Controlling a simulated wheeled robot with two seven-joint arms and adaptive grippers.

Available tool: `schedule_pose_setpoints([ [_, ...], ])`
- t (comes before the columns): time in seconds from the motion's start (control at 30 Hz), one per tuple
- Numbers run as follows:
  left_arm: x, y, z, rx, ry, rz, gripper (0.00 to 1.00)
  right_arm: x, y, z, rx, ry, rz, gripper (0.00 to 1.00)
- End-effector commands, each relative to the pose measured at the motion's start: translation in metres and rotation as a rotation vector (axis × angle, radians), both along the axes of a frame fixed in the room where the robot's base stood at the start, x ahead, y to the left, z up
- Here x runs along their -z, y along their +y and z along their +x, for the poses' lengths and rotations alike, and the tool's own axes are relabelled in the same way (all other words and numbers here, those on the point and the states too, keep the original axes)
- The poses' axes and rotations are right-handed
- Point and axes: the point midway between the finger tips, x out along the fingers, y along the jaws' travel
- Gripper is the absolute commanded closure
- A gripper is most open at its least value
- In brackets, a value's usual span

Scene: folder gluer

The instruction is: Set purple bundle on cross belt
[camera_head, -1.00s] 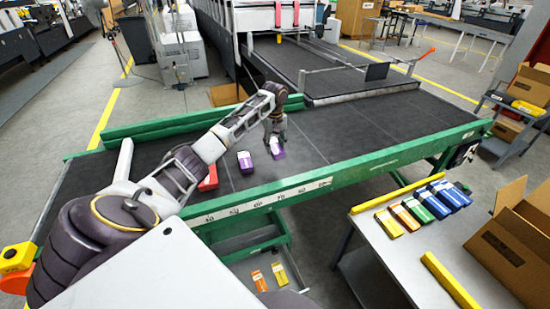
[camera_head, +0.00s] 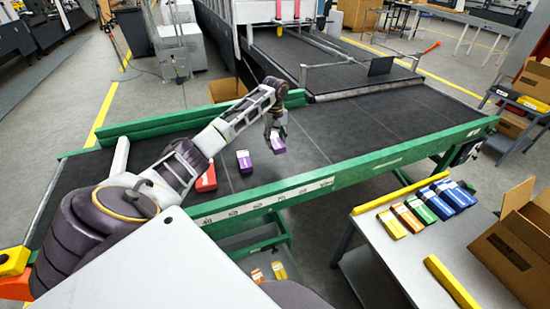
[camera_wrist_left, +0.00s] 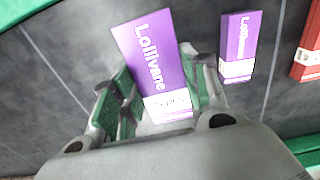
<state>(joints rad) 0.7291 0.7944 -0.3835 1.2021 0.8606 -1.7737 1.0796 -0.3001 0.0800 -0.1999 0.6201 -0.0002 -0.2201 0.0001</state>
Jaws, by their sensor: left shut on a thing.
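My left gripper (camera_head: 274,130) is over the dark cross belt (camera_head: 340,130) with green side rails. It is shut on a purple and white bundle (camera_head: 278,145). In the left wrist view this bundle (camera_wrist_left: 160,62) reads "Lollivane" and sits tilted between the two green-padded fingers. Whether its lower end touches the belt I cannot tell. A second purple bundle (camera_head: 244,161) lies on the belt to the left, and it also shows in the left wrist view (camera_wrist_left: 238,47). My right gripper is not in view.
A red bundle (camera_head: 207,178) lies on the belt further left, beside my arm. A grey table (camera_head: 425,250) at the right holds several coloured bundles and an open carton (camera_head: 515,245). The belt's right half is clear.

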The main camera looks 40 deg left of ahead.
Motion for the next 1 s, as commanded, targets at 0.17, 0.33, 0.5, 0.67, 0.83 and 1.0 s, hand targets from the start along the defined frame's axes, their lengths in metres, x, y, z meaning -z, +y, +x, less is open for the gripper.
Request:
schedule_pose_setpoints([
  [0.17,0.024,0.000,-0.001,0.000,0.004,0.000,0.81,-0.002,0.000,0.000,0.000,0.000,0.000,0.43],
  [0.33,0.045,0.000,-0.001,0.001,0.002,0.000,0.81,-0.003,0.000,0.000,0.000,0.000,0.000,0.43],
  [0.5,0.053,0.000,-0.001,0.001,0.001,0.000,0.81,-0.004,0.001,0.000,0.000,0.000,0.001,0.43],
  [0.67,0.053,0.000,0.000,0.001,0.001,0.000,0.81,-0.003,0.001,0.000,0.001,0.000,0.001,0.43],
  [0.83,0.055,0.000,0.000,0.001,0.001,0.000,0.81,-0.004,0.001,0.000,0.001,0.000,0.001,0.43],
  [1.0,0.068,-0.001,-0.001,0.001,0.004,0.000,0.81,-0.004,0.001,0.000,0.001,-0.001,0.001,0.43],
])
